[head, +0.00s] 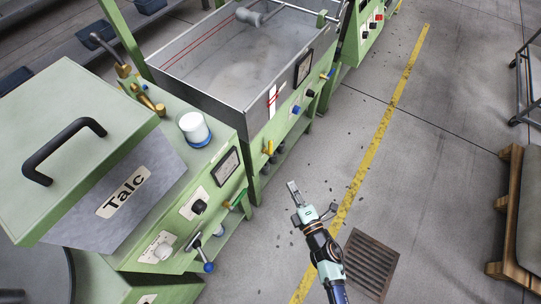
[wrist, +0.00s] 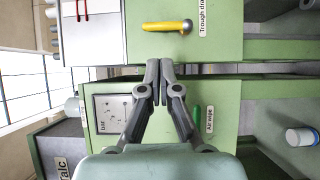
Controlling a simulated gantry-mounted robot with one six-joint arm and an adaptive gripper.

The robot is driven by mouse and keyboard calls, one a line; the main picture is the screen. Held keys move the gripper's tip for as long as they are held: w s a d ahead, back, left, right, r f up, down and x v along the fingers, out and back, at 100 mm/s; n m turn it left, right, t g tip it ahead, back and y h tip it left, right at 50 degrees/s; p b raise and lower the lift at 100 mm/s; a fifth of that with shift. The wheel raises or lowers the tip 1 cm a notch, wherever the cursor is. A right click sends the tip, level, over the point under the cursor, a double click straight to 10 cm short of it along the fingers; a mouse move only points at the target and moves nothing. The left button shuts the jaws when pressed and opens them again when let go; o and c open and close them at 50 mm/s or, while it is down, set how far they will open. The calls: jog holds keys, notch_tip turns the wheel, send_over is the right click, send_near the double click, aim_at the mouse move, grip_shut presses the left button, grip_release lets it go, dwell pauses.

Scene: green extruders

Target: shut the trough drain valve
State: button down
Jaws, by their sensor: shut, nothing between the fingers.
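The trough drain valve has a yellow lever (wrist: 167,26) on a pale green panel in the wrist view, beside a label (wrist: 203,15) reading "Trough dra", cut off by the frame edge. The lever lies across that sideways-turned picture. In the head view the yellow lever (head: 268,146) looks roughly upright on the front of the trough machine. My gripper (head: 292,187) is in front of the machine, to the lower right of the lever. In the wrist view its fingers (wrist: 160,82) are shut and empty, apart from the lever.
A green handle (wrist: 197,118) labelled "Air wipe" and a gauge (wrist: 115,112) sit on the neighbouring panel. A blue-ended lever (head: 207,266) juts out below the Talc hopper (head: 122,193). Open floor with a yellow line (head: 378,128) lies right of the machines.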

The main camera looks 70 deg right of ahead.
aim_at(271, 148)
jog(key=b+x, duration=0.3)
jog(key=x, duration=1.1)
jog(key=shift+w+a, duration=0.1)
jog(key=shift+a, duration=0.05)
jog(key=shift+r+p, duration=0.15)
jog(key=shift+p, duration=0.15)
jog(key=shift+r+p, duration=0.1)
jog(key=shift+p, duration=0.3)
jog(key=shift+m+p, duration=0.3)
jog(key=shift+p, duration=0.2)
